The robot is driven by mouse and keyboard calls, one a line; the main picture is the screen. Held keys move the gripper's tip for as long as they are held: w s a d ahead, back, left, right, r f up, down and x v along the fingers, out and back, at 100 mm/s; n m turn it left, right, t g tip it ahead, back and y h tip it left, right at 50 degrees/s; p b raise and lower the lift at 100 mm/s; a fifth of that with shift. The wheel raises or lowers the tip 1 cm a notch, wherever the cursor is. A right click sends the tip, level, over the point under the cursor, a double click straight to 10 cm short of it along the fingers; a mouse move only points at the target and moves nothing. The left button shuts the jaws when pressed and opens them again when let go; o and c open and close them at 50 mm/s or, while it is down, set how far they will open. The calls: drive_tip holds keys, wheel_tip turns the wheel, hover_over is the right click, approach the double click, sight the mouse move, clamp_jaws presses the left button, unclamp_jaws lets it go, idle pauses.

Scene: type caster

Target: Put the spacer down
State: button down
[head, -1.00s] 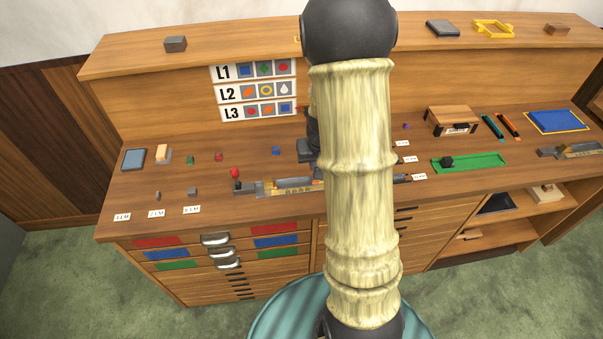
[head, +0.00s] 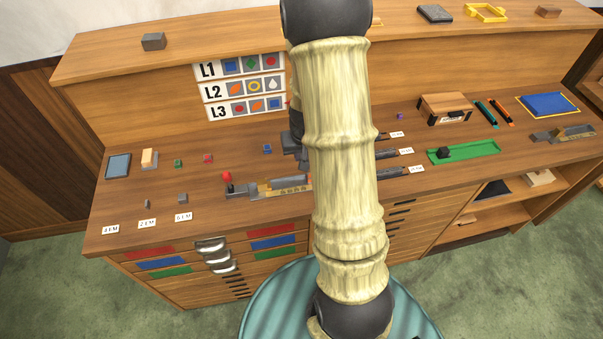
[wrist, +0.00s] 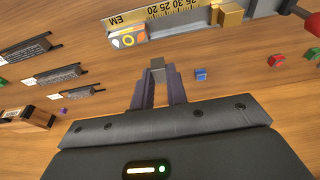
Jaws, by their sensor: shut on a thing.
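The spacer (wrist: 157,63) is a small grey block between my fingertips in the wrist view. My gripper (wrist: 157,75) is shut on it above the wooden worktop. A metal composing stick (wrist: 183,17) with a brass scale lies just beyond the fingertips. It holds picture pieces (wrist: 127,38) with an orange shape and a yellow ring. The stick also shows in the head view (head: 280,188), partly behind my arm. My arm hides most of the gripper and the spacer there. I cannot tell how high the spacer is above the worktop.
Blue (wrist: 201,75) and red (wrist: 277,60) blocks lie right of my fingers. Dark labelled strips (wrist: 60,75) lie left. Two grey blocks (head: 183,198) (head: 147,203) lie behind the EM labels (head: 147,223). A green tray (head: 463,153) is at right. Bare worktop surrounds the fingers.

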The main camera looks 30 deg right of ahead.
drive_tip(key=shift+f, duration=1.6)
drive_tip(key=shift+f, duration=2.1)
drive_tip(key=shift+f+b, duration=0.35)
drive_tip(key=shift+f, duration=0.25)
drive_tip(key=shift+s, duration=0.1)
drive_tip(key=c, duration=1.4)
unclamp_jaws()
drive_tip(key=shift+a, duration=0.1)
